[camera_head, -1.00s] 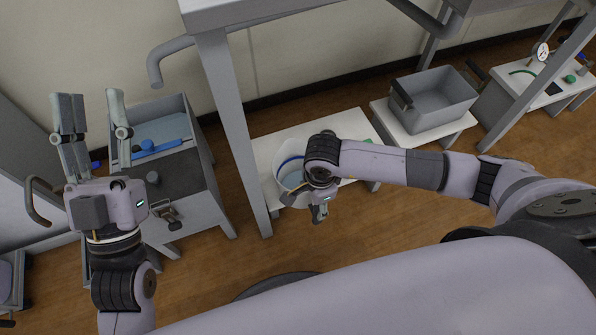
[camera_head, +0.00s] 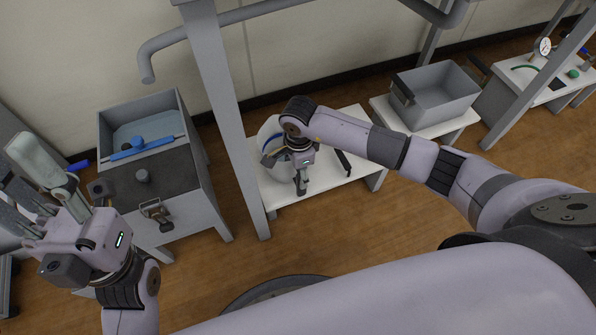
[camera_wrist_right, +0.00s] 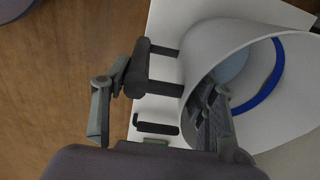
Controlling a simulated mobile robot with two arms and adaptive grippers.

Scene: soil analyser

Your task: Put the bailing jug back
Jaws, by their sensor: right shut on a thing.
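The bailing jug (camera_head: 270,137) is white with a blue band, above or on the low white table (camera_head: 335,178), mostly hidden by my right arm in the head view. In the right wrist view the jug (camera_wrist_right: 230,45) lies with its open mouth towards the camera, and its dark handle (camera_wrist_right: 140,68) is on the left. My right gripper (camera_head: 299,176) is shut on the jug, one finger on the handle side and the other inside the mouth. I cannot tell whether the jug touches the table. My left gripper (camera_head: 38,185) is open and empty at the far left.
A grey cabinet with a basin (camera_head: 150,115) stands left, a blue-knobbed bar across it. A grey frame leg (camera_head: 228,120) rises between cabinet and table. A black bracket (camera_head: 343,162) lies on the table. A grey bin (camera_head: 440,95) is on another stand right. Floor in front is clear.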

